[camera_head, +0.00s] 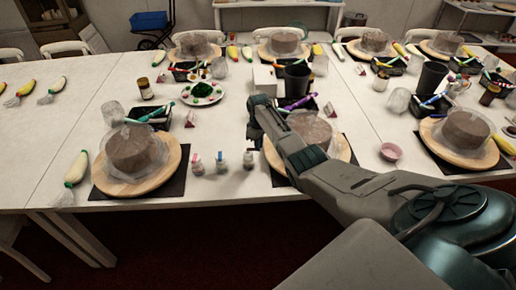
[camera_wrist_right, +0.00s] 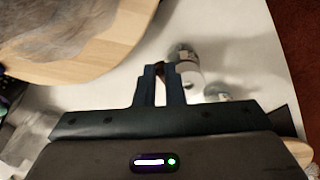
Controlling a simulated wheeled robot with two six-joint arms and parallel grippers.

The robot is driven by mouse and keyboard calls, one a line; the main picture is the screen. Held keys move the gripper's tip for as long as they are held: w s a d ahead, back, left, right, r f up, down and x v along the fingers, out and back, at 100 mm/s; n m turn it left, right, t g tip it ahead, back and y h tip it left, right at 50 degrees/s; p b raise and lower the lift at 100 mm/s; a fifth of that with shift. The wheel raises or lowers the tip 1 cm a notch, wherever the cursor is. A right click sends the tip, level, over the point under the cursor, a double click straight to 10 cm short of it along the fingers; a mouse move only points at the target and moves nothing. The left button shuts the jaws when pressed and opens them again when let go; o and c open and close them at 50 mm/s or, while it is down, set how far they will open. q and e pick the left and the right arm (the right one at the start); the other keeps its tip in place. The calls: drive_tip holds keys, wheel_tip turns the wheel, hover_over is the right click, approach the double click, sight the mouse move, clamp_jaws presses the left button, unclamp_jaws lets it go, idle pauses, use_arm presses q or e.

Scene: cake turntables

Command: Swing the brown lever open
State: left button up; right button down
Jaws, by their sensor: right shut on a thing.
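My right gripper (camera_head: 256,138) reaches in over the table from the right, beside the middle turntable. In the right wrist view its two fingers (camera_wrist_right: 161,80) point away, nearly together. They are shut on a small dark brown piece (camera_wrist_right: 160,69), which looks like the brown lever; the fingers hide most of it. A small pale bottle (camera_wrist_right: 187,68) stands just right of the fingertips, and it is unclear whether the lever belongs to it. In the head view the lever cannot be made out. My left gripper is not in view.
The middle turntable (camera_head: 343,150) carries a wrapped brown cake (camera_head: 312,128), partly behind my arm. Small bottles (camera_head: 197,164) (camera_head: 221,162) stand left of the gripper. Another turntable (camera_head: 172,168) is further left. A black cup (camera_head: 297,80) and a white box (camera_head: 264,77) stand behind.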

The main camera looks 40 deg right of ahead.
drive_tip(key=shift+w+d+n+b, duration=0.25)
drive_tip(key=shift+w+n+b, duration=0.2)
drive_tip(key=shift+n, duration=0.65)
drive_tip(key=c, duration=1.5)
unclamp_jaws()
wheel_tip(320, 180, up, 11)
drive_tip(key=b, duration=0.2)
drive_tip(key=shift+f, duration=0.15)
